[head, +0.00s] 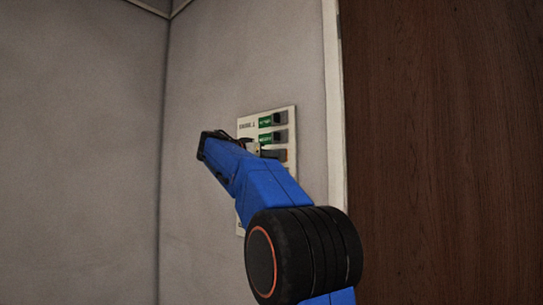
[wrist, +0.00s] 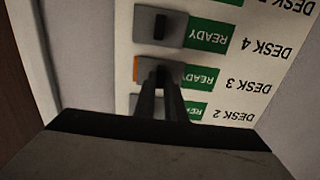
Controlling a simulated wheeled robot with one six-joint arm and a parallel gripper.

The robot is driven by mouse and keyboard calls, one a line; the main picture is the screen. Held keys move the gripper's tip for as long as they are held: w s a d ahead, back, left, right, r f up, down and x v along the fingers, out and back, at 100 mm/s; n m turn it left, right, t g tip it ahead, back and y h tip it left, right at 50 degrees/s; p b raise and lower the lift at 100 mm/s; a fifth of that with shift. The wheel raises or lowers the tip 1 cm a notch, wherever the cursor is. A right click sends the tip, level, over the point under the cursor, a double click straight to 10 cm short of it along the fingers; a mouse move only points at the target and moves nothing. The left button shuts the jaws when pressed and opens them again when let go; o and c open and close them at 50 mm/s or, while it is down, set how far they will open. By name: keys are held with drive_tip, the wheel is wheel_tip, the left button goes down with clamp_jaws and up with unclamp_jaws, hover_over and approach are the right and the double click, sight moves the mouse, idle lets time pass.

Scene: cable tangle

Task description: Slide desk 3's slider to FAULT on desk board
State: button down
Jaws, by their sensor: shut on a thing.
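The white desk board (head: 245,118) hangs on the grey wall, partly hidden by my arm. In the wrist view the board (wrist: 225,58) appears upside down. Its DESK 3 row has a grey slider (wrist: 178,68) beside a green READY label (wrist: 203,78). A thin orange strip (wrist: 136,68) shows at the slider's left edge. My gripper (wrist: 160,78) is shut on the DESK 3 slider's dark knob, which the fingers mostly hide. In the head view my gripper is at the board, its fingertips mostly hidden by my arm.
The DESK 4 slider (wrist: 158,28) with its green READY label sits just above in the wrist view. The DESK 2 row's green label (wrist: 198,109) is just below, partly covered by my gripper. A brown wooden panel (head: 440,150) stands right of the board, past a pale trim.

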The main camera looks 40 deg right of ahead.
drive_tip(key=w, duration=0.7)
drive_tip(key=shift+a, duration=0.3)
drive_tip(key=c, duration=1.8)
unclamp_jaws()
drive_tip(key=s+a, duration=0.1)
drive_tip(key=a, duration=1.6)
drive_tip(key=shift+s+a, duration=0.2)
drive_tip(key=shift+f, duration=0.1)
